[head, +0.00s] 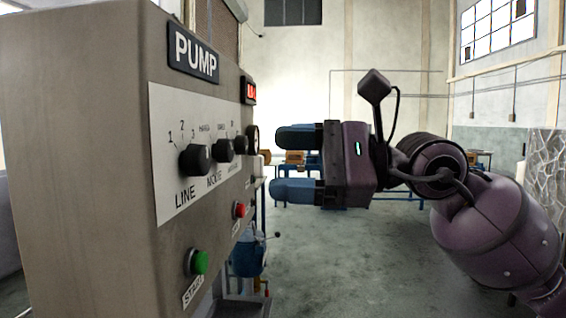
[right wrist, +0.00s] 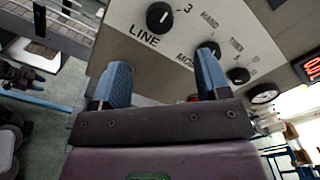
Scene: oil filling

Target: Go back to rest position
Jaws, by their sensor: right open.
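My right gripper (head: 278,163) is open and empty in the head view, with its two blue fingers pointing left toward the pump panel (head: 125,150). In the right wrist view its fingers (right wrist: 162,82) stand apart, with the panel's lower part behind them. The LINE knob (head: 195,160) is black and also shows in the right wrist view (right wrist: 160,17). The MODE knob (head: 223,150) sits to its right, partly covered by a finger in the right wrist view. I cannot tell whether a finger touches the panel. My left gripper is not in view.
The panel carries a green START button (head: 201,262), a red button (head: 240,210) and a red display (head: 249,91). A blue container (head: 247,258) stands beyond it, low down. Blue-legged tables stand farther back. Grey floor (head: 340,255) is open below my right arm.

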